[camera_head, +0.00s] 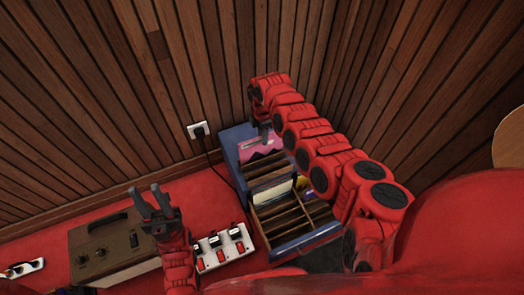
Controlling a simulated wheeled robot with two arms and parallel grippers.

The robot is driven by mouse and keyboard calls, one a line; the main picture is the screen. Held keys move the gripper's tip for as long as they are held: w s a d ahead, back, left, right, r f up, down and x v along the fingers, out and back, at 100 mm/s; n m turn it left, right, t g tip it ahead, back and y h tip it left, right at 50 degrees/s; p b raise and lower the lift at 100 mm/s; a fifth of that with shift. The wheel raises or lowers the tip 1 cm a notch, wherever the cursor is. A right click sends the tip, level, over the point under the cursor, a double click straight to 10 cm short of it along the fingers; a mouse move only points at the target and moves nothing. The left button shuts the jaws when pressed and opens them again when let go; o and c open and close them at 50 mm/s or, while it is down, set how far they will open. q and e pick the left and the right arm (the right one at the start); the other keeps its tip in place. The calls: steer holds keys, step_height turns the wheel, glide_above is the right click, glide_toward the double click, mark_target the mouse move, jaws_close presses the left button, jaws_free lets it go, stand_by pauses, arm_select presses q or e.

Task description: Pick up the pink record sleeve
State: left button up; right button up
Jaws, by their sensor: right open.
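The pink record sleeve (256,151) stands at the far end of a blue crate (229,158) with wooden dividers; only part of it shows. My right gripper (264,134) points down right at the sleeve's upper part, and its fingers overlap the sleeve in view. It is open; whether the sleeve lies between its fingers I cannot tell. My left gripper (150,202) is open and empty, with its fingers spread, left of the crate.
A pale sleeve (272,193) stands in the crate's middle. A white box with several switches (224,246) lies left of the crate's near end. A brown case with a handle (105,243) stands further left. A wall outlet (199,130) and wood-panelled walls are close behind.

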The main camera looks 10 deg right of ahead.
mark_target(262, 149)
steer(key=f, duration=0.1)
steer(key=f+b, duration=0.1)
steer(key=f, duration=0.1)
steer(key=f+b, duration=0.1)
steer(key=f, duration=0.1)
steer(key=shift+s+a, duration=0.1)
steer(key=shift+s, duration=0.15)
jaws_close()
